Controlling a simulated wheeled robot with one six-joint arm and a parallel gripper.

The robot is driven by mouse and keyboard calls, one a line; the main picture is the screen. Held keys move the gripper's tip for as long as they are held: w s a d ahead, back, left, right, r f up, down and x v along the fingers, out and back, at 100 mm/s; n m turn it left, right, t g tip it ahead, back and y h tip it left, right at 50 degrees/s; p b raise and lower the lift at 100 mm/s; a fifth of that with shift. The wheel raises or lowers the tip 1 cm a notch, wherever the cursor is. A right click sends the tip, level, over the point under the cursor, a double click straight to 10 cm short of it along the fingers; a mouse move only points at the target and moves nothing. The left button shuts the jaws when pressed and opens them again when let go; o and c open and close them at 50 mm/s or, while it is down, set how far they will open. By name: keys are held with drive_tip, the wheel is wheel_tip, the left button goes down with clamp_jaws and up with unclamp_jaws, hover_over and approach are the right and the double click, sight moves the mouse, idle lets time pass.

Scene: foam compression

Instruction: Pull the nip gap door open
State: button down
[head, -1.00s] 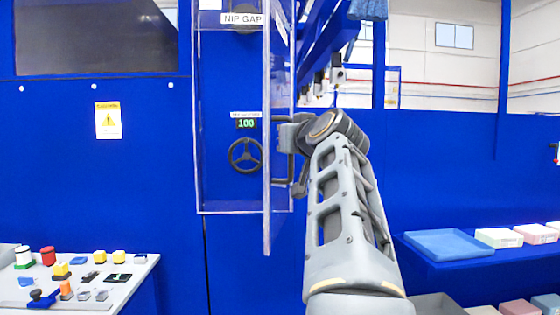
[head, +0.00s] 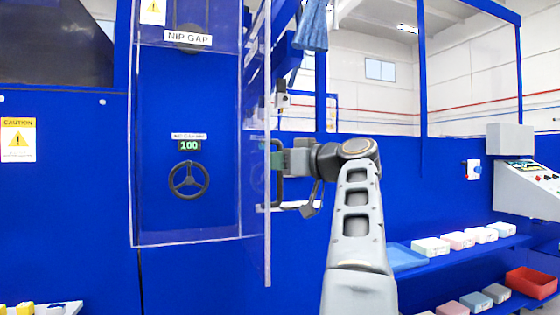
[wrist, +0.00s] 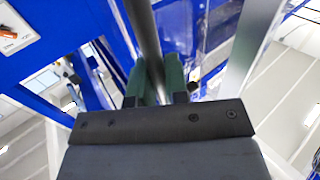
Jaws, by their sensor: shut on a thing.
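The nip gap door (head: 254,130) is a clear panel, seen nearly edge-on in the head view and swung out from its clear housing. A dark bar handle (head: 277,180) is on its right face. My gripper (head: 277,161) is shut on the handle from the right. In the wrist view, the green fingers of my gripper (wrist: 161,80) close around the dark handle bar (wrist: 145,40). Behind the housing are the NIP GAP label (head: 188,38), a green display reading 100 (head: 189,146) and a black handwheel (head: 189,181).
A blue shelf (head: 465,257) with a blue tray (head: 405,257) and several pale foam blocks is at the right. A red bin (head: 532,283) sits lower right. A control console (head: 530,188) stands at far right.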

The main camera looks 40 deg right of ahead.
drive_tip(key=shift+d+f, duration=0.1)
drive_tip(key=shift+f, duration=0.05)
drive_tip(key=c, duration=1.2)
unclamp_jaws()
drive_tip(key=shift+o, duration=0.2)
drive_tip(key=s+d, duration=0.2)
drive_tip(key=s, duration=1.1)
drive_tip(key=shift+s+d, duration=0.25)
drive_tip(key=shift+d, duration=0.05)
